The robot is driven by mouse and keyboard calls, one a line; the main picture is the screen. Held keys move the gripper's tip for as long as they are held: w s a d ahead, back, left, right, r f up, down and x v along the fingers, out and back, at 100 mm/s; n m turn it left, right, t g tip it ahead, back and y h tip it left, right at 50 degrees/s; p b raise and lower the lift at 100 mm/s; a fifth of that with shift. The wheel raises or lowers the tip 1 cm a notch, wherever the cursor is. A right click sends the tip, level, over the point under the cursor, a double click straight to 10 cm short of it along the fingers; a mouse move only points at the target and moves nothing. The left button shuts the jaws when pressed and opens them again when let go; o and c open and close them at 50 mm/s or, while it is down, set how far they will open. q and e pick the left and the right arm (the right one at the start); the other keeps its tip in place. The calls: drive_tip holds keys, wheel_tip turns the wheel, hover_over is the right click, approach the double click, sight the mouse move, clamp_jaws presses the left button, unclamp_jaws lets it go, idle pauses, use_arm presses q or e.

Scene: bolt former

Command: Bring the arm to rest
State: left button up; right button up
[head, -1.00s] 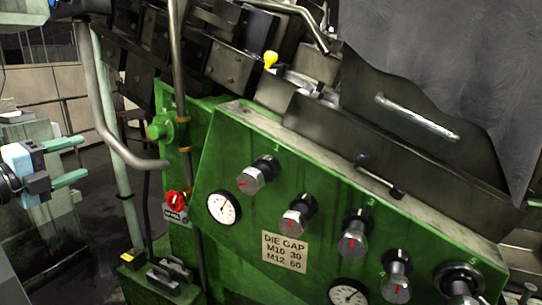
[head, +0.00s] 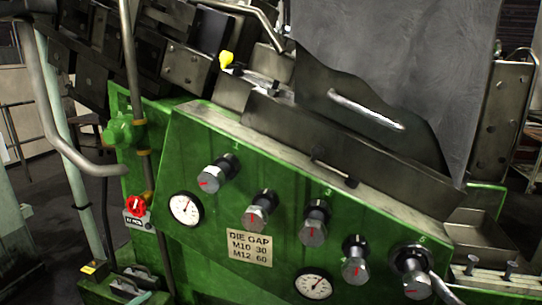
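The green bolt former panel (head: 190,140) fills the middle of the head view, with several numbered knobs, two dials and a DIE GAP label (head: 249,247). A pale teal tip (head: 147,298) shows at the bottom edge, in front of a green box. It looks like a fingertip of my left gripper; the rest is outside the frame. A pale rod (head: 441,287) rises at the bottom edge beside knob 5 (head: 411,263). It may be part of my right gripper, but I cannot be sure. Neither gripper's opening can be seen.
A red valve knob (head: 135,205) and a bent grey pipe (head: 62,135) stand at the left. A yellow knob (head: 226,59) sits above the panel. A dark sheet-metal guard (head: 400,65) rises at upper right. Bolts stand on a ledge (head: 500,285) at lower right.

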use_arm(q)
drive_tip(key=s+d+f+n+g+y, duration=0.2)
drive_tip(key=s+f+n, duration=0.4)
drive_tip(key=s+f, duration=0.5)
drive_tip(key=s+d+f+n+g+y, duration=0.2)
drive_tip(key=s+f+n, duration=0.5)
drive_tip(key=s+f, duration=0.5)
drive_tip(key=s+d+y, duration=0.1)
drive_tip(key=s+d, duration=0.1)
drive_tip(key=s, duration=0.1)
drive_tip(key=shift+d+g, duration=0.3)
drive_tip(key=shift+d, duration=0.05)
drive_tip(key=shift+o, duration=0.4)
drive_tip(key=shift+w+f, duration=0.1)
